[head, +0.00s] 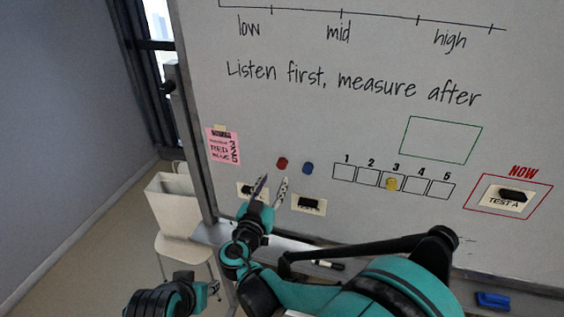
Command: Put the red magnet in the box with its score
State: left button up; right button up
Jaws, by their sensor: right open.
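The red magnet (282,163) is on the whiteboard, left of the blue magnet (308,168). To their right is a row of boxes numbered 1 to 5 (344,172). A yellow magnet (391,184) sits at the lower part of box 3. A pink note (222,147) at the board's left edge has handwritten words and a column of digits, too small to read surely. My right gripper (271,181) is open and empty, its fingertips just below the red magnet and apart from it in the picture.
Two cards with black items, a left one (244,187) partly behind my gripper and a right one (318,212), are low on the board. A TEST A card (503,203) sits in the red NOW frame. A marker (328,265) and blue object (492,300) lie below.

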aim_at(281, 166)
jog(key=x, duration=0.5)
jog(key=shift+x, duration=0.9)
jog(key=shift+c, duration=0.3)
jog(key=c, duration=0.8)
jog(key=shift+b, duration=0.45)
